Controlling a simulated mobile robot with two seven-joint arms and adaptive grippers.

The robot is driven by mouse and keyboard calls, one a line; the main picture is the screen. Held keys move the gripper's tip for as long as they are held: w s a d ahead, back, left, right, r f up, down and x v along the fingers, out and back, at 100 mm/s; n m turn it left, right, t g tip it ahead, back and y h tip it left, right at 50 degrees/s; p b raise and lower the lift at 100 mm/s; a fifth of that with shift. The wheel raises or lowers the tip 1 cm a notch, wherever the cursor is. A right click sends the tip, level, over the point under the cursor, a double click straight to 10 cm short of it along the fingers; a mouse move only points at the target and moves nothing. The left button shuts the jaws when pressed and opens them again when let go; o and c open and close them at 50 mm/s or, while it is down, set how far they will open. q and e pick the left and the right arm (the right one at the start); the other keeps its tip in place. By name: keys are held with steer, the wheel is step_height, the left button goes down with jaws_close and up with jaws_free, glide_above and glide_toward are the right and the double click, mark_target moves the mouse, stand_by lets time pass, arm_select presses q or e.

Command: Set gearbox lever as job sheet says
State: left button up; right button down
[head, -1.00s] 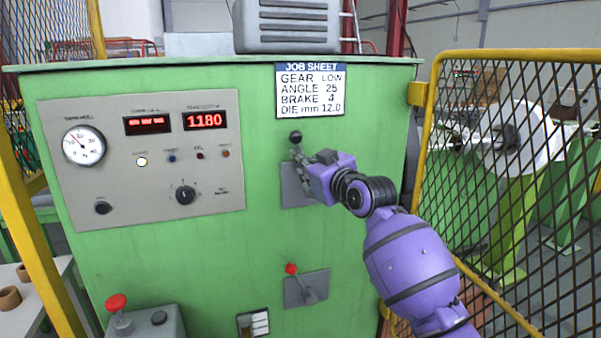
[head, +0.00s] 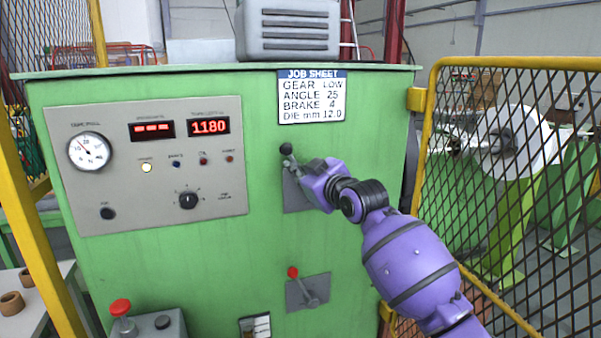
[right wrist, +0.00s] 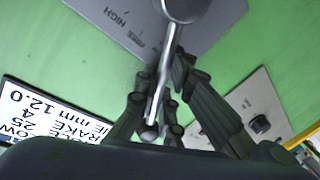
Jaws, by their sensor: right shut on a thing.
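The gearbox lever (head: 286,149) has a black knob and stands up, leaning a little left, over its grey plate (head: 293,203) on the green cabinet. My right gripper (head: 291,163) is shut on the lever just below the knob. In the right wrist view, the fingers (right wrist: 158,108) close around the lever rod (right wrist: 163,80), and the plate (right wrist: 112,18) shows the words HIGH and FREE. Other marks on the plate are hidden. The job sheet (head: 311,97) reads GEAR LOW, ANGLE 25, BRAKE 4, DIE mm 12.0. My left gripper is not in view.
A red-knobbed lever (head: 304,287) sits below on its own plate. A grey panel (head: 150,165) with gauge and displays is at left. A red button box (head: 150,322) stands lower left. A yellow mesh guard (head: 480,63) closes off the right side.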

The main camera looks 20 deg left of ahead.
steer(key=c, duration=2.1)
jaws_free()
steer(key=shift+f, duration=0.15)
steer(key=v, duration=1.2)
